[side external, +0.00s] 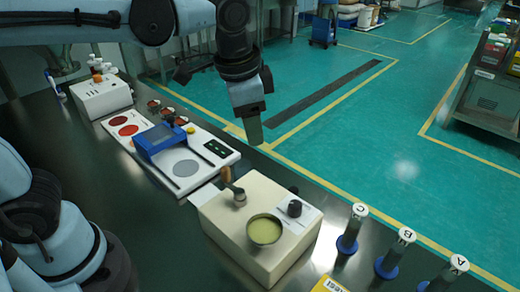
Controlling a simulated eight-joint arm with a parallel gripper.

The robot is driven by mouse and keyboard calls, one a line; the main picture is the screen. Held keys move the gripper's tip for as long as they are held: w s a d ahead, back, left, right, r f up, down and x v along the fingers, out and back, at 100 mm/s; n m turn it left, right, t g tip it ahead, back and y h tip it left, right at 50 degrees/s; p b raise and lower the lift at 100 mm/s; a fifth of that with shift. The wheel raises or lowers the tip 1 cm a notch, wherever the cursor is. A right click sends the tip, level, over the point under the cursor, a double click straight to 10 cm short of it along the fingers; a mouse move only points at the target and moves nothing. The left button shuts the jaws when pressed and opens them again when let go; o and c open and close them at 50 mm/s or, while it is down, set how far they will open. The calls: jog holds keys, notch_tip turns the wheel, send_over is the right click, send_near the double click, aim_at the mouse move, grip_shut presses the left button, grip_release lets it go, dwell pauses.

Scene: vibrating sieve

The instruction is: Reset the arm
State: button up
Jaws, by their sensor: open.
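My gripper (252,128) hangs from the arm at the upper middle of the side external view, pointing down. It is open and nothing shows between its fingers. It is in the air, above and behind the cream sieve machine (230,238), and appears to touch nothing. The machine carries a round pan (265,230) with yellowish-green contents and a black knob (295,208). A tool with a wooden handle (230,180) stands at its back left corner.
A white panel (215,172) with a blue device (160,142) and red discs lies behind the machine. A white rack (100,95) stands farther back. Tubes marked C (352,228), B (395,253) and A (446,275) stand at right on blue bases. A yellow label (328,285) lies in front.

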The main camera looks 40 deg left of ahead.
jog(key=s+a+f+n+t, duration=0.4)
jog(key=a+n, duration=0.3)
jog(key=a, duration=0.2)
jog(key=shift+s+a+f+t, duration=0.25)
jog(key=shift+s+f+t, duration=0.05)
jog(key=shift+s+f, duration=0.55)
